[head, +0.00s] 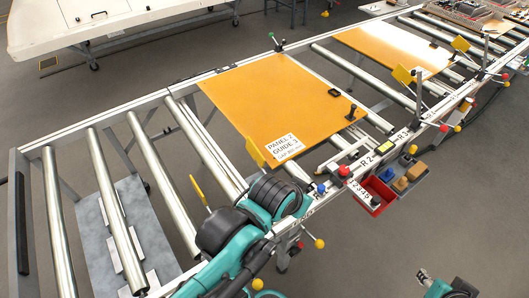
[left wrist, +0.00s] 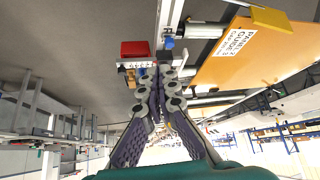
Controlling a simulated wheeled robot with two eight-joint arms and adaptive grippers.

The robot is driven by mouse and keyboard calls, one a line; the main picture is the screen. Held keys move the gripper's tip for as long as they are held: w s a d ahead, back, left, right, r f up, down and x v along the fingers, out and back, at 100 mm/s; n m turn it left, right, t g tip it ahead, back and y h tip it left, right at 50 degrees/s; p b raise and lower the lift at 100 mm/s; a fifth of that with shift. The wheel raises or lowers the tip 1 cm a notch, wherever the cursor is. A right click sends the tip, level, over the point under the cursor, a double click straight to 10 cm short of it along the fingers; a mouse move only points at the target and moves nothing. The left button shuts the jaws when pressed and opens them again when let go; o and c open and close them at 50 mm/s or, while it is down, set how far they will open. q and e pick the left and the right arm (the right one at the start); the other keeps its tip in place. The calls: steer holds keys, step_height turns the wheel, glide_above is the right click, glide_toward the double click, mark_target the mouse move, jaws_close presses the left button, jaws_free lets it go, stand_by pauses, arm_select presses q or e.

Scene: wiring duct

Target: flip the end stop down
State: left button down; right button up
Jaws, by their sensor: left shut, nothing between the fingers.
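A yellow flap, which looks like the end stop (head: 255,152), stands raised at the near left corner of the orange panel (head: 285,95). In the left wrist view a yellow flap (left wrist: 270,19) shows at the panel's edge, upper right, apart from my fingers. My left gripper (left wrist: 161,72) is shut and empty, its fingertips together near the rail and a blue part (left wrist: 168,43). In the head view its fingers are mostly hidden by my wrist. My right gripper (head: 424,276) is at the bottom right, partly cut off, away from the line; its opening is unclear.
A red bin (head: 374,206) hangs on the front rail, with blue and tan blocks beside it. A red knob (head: 343,171) and a yellow ball (head: 319,243) stick out nearby. More yellow flaps (head: 403,74) stand along the rail. Bare rollers (head: 122,236) lie at the left.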

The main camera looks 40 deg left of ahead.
arm_select(q)
steer(key=w+a+r+m+g+p, duration=0.1)
steer(key=w+a+m+g, duration=0.1)
steer(key=w+a, duration=0.95)
steer(key=w+a+f, duration=0.1)
steer(key=a+f, duration=0.1)
steer(key=a, duration=0.5)
steer(key=a+f+m+g+p, duration=0.1)
steer(key=a+f, duration=0.2)
steer(key=a, duration=0.4)
steer(key=shift+w+a+f+g, duration=0.3)
steer(key=shift+w, duration=0.1)
steer(key=s+a+b+x, duration=0.1)
steer(key=b+x, duration=0.4)
steer(key=x, duration=0.8)
steer(key=shift+f+b, duration=0.35)
steer(key=shift+f, duration=0.1)
steer(key=shift+w+a, duration=0.1)
steer(key=shift+w, duration=0.05)
